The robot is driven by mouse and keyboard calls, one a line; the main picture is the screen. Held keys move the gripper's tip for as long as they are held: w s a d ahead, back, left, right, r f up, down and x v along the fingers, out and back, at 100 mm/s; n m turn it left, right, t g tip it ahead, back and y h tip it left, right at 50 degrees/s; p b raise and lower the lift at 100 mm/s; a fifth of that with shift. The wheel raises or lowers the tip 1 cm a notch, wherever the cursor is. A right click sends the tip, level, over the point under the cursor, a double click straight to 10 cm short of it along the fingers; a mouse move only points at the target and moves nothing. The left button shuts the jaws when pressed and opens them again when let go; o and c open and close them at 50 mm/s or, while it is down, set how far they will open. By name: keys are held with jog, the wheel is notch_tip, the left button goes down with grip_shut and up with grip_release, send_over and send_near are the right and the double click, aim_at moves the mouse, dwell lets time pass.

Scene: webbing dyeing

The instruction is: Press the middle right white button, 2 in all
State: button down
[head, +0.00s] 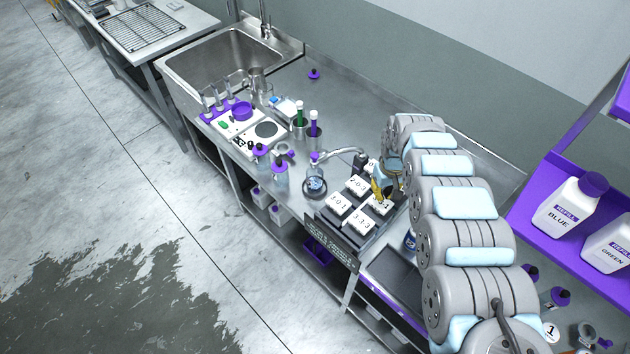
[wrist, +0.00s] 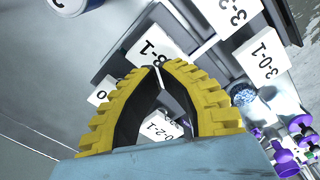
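Several white labelled buttons sit in two columns on a dark panel (head: 350,236) at the counter's front. In the head view the front pair is a left button (head: 338,203) and a right button (head: 361,222). Behind them are the middle left button (head: 357,184) and the middle right button (head: 382,206). My yellow-padded gripper (head: 379,198) is over the middle right button and partly hides it. In the wrist view my gripper (wrist: 158,66) has its fingertips together, holding nothing, against a white button (wrist: 148,56). I cannot tell whether they touch.
My arm hides the panel's back right. Purple-capped bottles (head: 280,170) and a sink (head: 225,58) lie farther left. A purple shelf (head: 535,205) with refill bottles is at right.

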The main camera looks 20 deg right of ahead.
aim_at(381, 202)
jog(key=shift+f, duration=0.25)
jog(key=shift+f+b, duration=1.1)
jog(key=shift+f, duration=1.05)
jog(key=shift+r, duration=0.2)
jog(key=shift+r+p, duration=1.15)
jog(key=shift+f, duration=0.3)
